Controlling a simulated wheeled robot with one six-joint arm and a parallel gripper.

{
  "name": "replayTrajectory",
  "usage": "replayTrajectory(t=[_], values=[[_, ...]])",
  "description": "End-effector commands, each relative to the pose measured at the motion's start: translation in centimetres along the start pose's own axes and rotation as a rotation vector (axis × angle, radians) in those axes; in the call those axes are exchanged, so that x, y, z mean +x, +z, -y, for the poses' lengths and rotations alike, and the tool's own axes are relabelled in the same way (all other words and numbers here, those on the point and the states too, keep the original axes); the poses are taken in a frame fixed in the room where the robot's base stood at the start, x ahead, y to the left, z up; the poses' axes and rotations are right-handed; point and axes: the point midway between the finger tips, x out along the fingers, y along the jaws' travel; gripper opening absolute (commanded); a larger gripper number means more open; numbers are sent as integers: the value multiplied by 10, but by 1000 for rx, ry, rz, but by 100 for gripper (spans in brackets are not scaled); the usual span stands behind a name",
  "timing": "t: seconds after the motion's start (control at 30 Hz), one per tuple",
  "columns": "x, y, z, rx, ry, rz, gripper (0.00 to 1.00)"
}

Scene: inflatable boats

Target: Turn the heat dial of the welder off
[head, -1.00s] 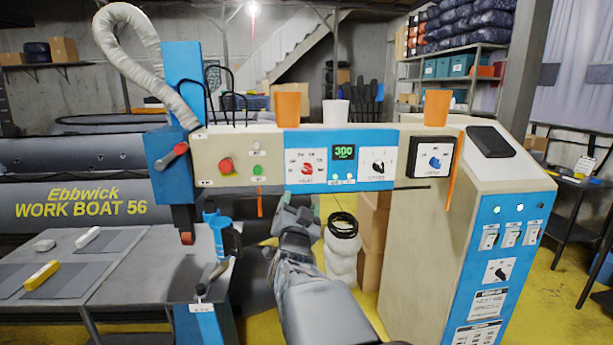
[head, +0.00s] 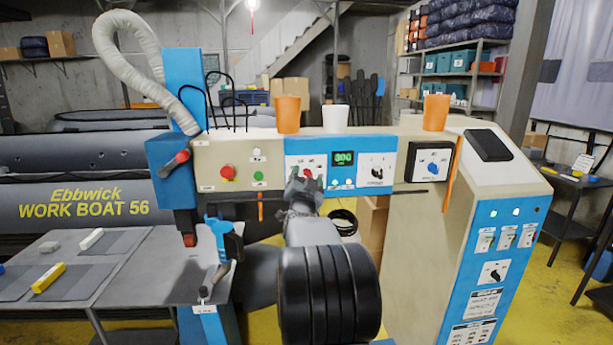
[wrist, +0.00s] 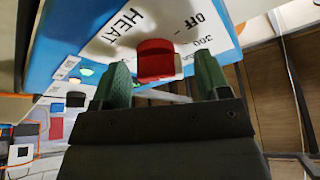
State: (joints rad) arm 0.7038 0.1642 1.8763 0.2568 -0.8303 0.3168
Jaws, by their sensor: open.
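The heat dial is a red knob on the white label plate of the welder's blue panel (head: 330,160). In the wrist view the red knob (wrist: 156,60) sits between the two green fingertips, with the words HEAT and OFF printed near it. My gripper (wrist: 162,76) is open, one finger on each side of the knob; I cannot tell whether they touch it. In the head view my gripper (head: 304,186) is up at the panel and hides part of the knob. A green display (head: 343,158) to its right appears to read 300.
A black dial (head: 377,167) and a blue dial (head: 433,168) lie right of the display. A red button (head: 228,172) and a green button (head: 258,176) are to the left. Cups, one orange (head: 288,113), stand on top of the welder. An orange strip hangs at the right.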

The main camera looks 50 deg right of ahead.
Motion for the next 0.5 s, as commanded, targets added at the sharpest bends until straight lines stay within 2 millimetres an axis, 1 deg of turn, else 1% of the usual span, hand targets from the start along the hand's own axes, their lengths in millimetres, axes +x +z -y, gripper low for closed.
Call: replayTrajectory(t=[0.33, 0.5], values=[[2, 0, 0, 0, 0, 0, 69], [2, 0, 0, 0, 0, 0, 53]])
